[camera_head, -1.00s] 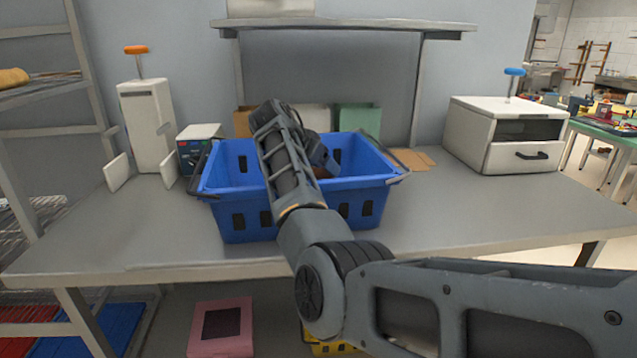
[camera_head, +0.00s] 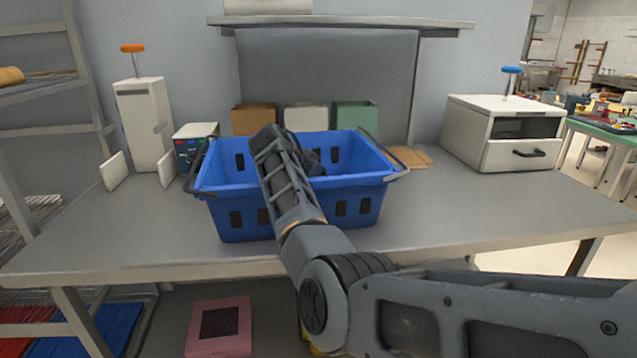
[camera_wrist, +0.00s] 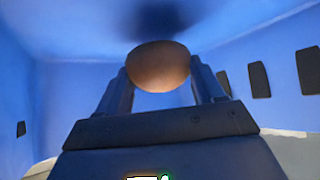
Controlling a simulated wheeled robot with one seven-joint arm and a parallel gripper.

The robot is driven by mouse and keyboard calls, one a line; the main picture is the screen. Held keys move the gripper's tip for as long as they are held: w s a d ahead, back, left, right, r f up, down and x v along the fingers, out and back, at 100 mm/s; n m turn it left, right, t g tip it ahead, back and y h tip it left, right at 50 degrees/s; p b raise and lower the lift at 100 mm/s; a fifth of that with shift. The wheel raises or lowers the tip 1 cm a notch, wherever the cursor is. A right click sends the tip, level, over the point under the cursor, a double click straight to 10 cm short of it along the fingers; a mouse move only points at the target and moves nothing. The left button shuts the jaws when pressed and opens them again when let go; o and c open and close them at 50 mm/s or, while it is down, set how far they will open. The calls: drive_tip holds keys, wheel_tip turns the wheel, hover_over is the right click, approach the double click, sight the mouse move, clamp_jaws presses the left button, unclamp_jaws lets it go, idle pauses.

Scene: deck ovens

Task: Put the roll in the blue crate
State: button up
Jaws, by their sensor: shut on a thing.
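In the wrist view my gripper (camera_wrist: 160,80) is shut on the brown, rounded roll (camera_wrist: 158,66). Blue crate walls (camera_wrist: 75,95) surround the roll there, and a dark shadow lies just beyond it. I cannot tell whether the roll touches the crate floor.
A white press with an orange knob (camera_head: 145,120) and a small box with coloured buttons (camera_head: 192,148) stand left. Brown, white and green bins (camera_head: 356,117) stand behind the crate. A white oven (camera_head: 505,135) stands right. The table (camera_head: 480,215) is clear at front right.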

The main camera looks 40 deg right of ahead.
drive_tip(key=shift+f, duration=0.25)
drive_tip(key=o, duration=1.1)
drive_tip(key=shift+s+f, duration=0.1)
drive_tip(key=shift+f, duration=0.1)
drive_tip(key=shift+r+p, duration=0.6)
drive_tip(key=shift+p, duration=0.05)
drive_tip(key=b+v, duration=0.1)
drive_tip(key=v, duration=1.1)
drive_tip(key=shift+r, duration=0.2)
